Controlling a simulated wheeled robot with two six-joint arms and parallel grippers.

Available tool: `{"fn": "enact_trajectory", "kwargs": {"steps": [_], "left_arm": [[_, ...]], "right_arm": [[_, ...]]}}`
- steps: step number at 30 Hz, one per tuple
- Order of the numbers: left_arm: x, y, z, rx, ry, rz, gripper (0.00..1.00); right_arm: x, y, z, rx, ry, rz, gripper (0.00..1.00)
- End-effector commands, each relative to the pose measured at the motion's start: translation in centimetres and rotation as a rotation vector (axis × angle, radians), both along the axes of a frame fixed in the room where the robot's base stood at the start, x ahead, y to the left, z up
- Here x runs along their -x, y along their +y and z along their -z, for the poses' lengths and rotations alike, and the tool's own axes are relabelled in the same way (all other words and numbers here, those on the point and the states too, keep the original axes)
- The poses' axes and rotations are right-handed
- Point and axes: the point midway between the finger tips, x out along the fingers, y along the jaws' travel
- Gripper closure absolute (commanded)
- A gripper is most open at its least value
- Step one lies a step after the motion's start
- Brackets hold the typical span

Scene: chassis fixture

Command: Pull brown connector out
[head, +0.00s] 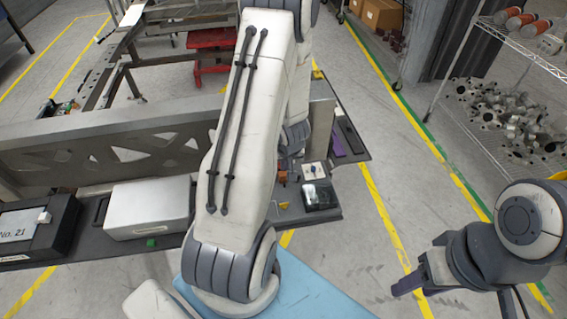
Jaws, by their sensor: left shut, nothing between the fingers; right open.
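A small brown part (282,177), likely the brown connector, shows at the right end of the chassis fixture (95,150), just past the edge of my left arm. It is small and partly hidden by that arm. My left gripper (290,164) is beside it, fingers shut and empty; whether they touch it cannot be told. My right gripper (408,286) is open and empty over the floor at the lower right.
A silver box (148,208) and a black box marked No. 21 (38,228) sit on the fixture's near ledge at left. A wire shelf (490,130) with metal parts stands at right. The floor between fixture and shelf is clear.

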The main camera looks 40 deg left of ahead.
Motion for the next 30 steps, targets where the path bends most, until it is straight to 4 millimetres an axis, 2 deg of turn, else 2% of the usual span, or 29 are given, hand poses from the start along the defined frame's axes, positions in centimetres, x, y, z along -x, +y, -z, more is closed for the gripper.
{"fn": "enact_trajectory", "kwargs": {"steps": [1, 3, 10, 30], "left_arm": [[0.1, -0.3, -1.8, -0.001, 0.001, 0.003, 1.0], [0.3, -0.6, -2.8, -0.001, 0.001, 0.003, 1.0], [0.8, -1.2, -5.0, 0.001, 0.0, -0.001, 1.0], [1.0, -1.3, -5.4, 0.001, 0.001, -0.002, 1.0]], "right_arm": [[0.0, 0.0, -1.7, 0.0, 0.0, 0.001, 0.5], [0.0, 0.0, -2.6, 0.0, 0.0, 0.001, 0.5], [0.0, 0.0, -4.6, 0.0, 0.0, 0.002, 0.5], [0.0, 0.0, -4.9, 0.0, 0.0, 0.002, 0.5]]}}
